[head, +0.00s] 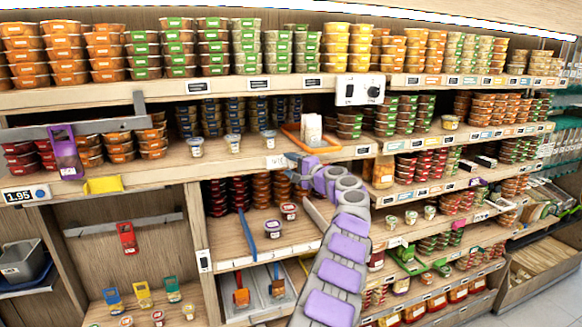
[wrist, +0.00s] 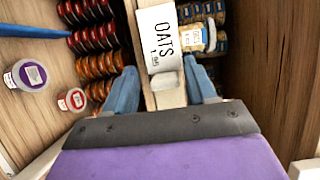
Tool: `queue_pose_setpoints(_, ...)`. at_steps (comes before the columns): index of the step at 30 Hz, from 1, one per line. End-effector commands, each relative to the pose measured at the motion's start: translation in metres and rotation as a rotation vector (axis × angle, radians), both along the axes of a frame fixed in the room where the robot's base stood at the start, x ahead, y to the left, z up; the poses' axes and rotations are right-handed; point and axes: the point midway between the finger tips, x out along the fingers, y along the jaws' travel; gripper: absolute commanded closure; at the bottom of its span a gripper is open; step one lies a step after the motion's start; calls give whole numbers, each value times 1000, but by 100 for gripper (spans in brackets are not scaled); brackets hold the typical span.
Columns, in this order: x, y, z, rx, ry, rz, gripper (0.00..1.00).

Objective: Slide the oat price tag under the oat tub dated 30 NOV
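The white oat price tag (wrist: 160,38), printed OATS and 1.95, sits at the shelf edge in the wrist view. It also shows as a small white card (head: 275,162) in the head view. My gripper (head: 293,168) is at that edge, just right of the card. Three small tubs stand on the shelf above: left (head: 195,147), middle (head: 233,143) and right (head: 268,141). One labelled tub (wrist: 195,37) shows beside the tag; its date is unreadable.
An orange tray (head: 318,148) holding pale cartons (head: 311,129) stands right of the tubs. Stacked dark-blue-labelled tubs (head: 235,112) fill the shelf behind. The shelf between the small tubs is bare.

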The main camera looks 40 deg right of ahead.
Motion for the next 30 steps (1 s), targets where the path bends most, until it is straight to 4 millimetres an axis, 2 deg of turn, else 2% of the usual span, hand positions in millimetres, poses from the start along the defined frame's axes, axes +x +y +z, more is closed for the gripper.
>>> queue_pose_setpoints(11, -7, 1, 4, 0, -5, -1, 45)
queue_pose_setpoints(30, -72, -8, 4, 3, -8, -1, 45)
